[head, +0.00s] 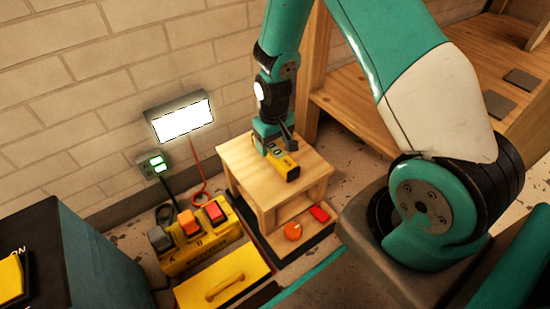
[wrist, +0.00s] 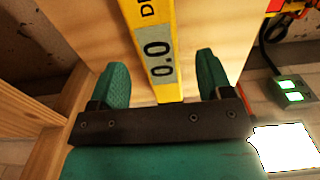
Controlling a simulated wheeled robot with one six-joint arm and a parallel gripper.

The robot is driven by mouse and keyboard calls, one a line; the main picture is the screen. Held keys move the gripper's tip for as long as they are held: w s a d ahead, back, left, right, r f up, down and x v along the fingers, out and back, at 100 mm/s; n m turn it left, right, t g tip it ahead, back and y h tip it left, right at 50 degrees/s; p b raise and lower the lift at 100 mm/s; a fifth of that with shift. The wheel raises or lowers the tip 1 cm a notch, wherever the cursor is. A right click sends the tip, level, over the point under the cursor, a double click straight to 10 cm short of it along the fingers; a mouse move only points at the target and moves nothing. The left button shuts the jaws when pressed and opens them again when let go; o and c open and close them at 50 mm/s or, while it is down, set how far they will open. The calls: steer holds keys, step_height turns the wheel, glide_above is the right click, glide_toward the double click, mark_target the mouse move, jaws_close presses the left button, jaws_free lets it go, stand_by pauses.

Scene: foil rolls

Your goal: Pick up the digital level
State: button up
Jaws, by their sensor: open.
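The digital level (head: 287,167) is a yellow bar with black lettering and a small grey display. It lies on top of a small wooden stool (head: 310,166). In the wrist view the level (wrist: 157,38) runs between my two fingers, and its display reads 0.0. My gripper (wrist: 162,85) is open, with one teal finger on each side of the level and a gap on both sides. In the head view my gripper (head: 272,148) is just over the level's far end and hides part of it.
A yellow box with coloured buttons (head: 200,236) and a yellow case (head: 222,281) stand left of the stool. A red block (head: 319,214) and an orange knob (head: 292,231) lie below. A lit lamp (head: 183,118) hangs on the brick wall. Wooden shelving (head: 370,110) stands behind right.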

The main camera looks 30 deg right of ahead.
step_height(320, 180, down, 3)
steer(key=shift+b, duration=0.65)
steer(key=shift+r, duration=0.1)
steer(key=shift+c, duration=0.4)
steer(key=c, duration=1.1)
